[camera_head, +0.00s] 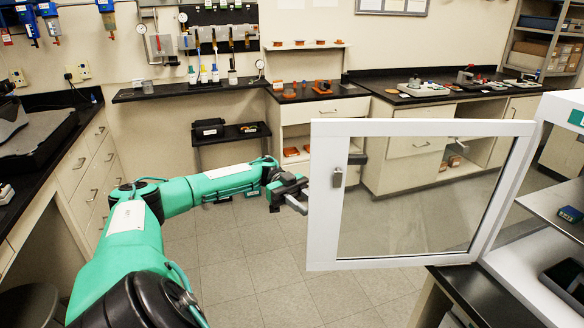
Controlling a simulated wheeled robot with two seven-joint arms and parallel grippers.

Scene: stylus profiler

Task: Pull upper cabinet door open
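The cabinet door (325,245) has a white frame around a clear glass pane. It stands swung open, its right side next to the white cabinet (545,105) at the right. A small grey fitting (337,177) sits on the left side of its frame. My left arm reaches in from the left. My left gripper (299,203) is at the door's left edge, its fingertips close to or touching the frame. Part of the fingers may be hidden behind the frame, so I cannot tell whether they are shut on anything. My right gripper is not in view.
Inside the cabinet is a grey shelf (560,206) with small items. A dark countertop (482,292) lies below it. Drawer units (85,170) stand at the left and more benches along the back wall. The tiled floor (250,255) between is clear.

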